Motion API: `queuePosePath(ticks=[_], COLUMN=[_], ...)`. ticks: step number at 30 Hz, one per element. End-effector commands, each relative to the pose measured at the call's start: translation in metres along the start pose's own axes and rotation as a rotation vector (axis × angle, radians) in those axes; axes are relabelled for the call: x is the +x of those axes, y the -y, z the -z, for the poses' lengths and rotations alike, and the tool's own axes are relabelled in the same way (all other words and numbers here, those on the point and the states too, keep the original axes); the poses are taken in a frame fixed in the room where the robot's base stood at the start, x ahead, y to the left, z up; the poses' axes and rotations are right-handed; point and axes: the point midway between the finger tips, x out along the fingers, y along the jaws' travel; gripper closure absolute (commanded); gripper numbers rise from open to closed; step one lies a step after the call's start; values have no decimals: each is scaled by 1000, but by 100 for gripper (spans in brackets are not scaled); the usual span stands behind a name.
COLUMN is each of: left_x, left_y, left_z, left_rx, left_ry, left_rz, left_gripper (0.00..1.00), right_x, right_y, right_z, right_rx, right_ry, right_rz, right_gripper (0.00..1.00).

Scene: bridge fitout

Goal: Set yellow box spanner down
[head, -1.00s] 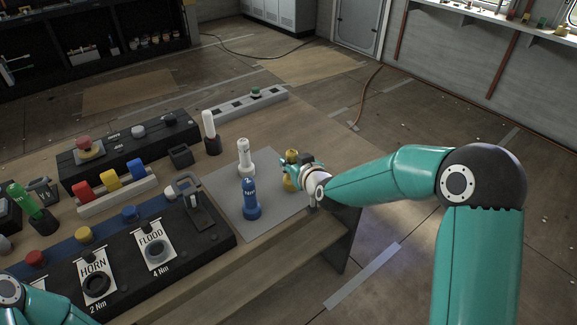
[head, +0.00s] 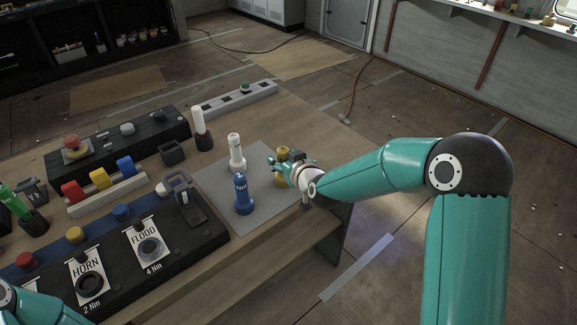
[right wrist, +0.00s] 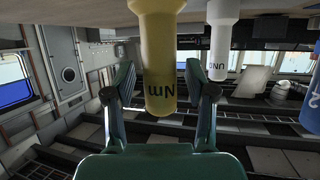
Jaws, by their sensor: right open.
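The yellow box spanner (head: 282,153) stands upright on the right part of the grey mat (head: 216,185), partly hidden by my gripper. In the right wrist view, which is upside down, the yellow spanner (right wrist: 158,50) shows between the two fingers with a gap on each side. My right gripper (right wrist: 162,90) is open around it; it also shows in the head view (head: 284,164). My left gripper is out of view; only part of its arm shows at the bottom left.
A white spanner (head: 236,155) and a blue spanner (head: 243,195) stand on the mat left of the yellow one. A black panel (head: 200,232) with HORN and FLOOD labels lies at front left. The table's right edge is close behind the gripper.

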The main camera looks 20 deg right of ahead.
Motion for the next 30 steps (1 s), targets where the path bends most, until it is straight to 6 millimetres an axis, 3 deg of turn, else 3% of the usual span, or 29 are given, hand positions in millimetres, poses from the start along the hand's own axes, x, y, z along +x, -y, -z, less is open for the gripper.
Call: queuePosePath(ticks=[18,26,29,30], left_x=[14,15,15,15], left_y=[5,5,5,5], left_z=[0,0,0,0], left_rx=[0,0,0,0], left_ry=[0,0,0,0], left_rz=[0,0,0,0], left_gripper=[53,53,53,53], right_x=[-103,-114,-110,-107], right_y=[0,1,4,7], right_z=[0,-2,-18,-32], right_rx=[-1,0,11,22], right_ry=[-2,3,42,75], right_rz=[0,2,12,20], right_gripper=[44,44,44,44])
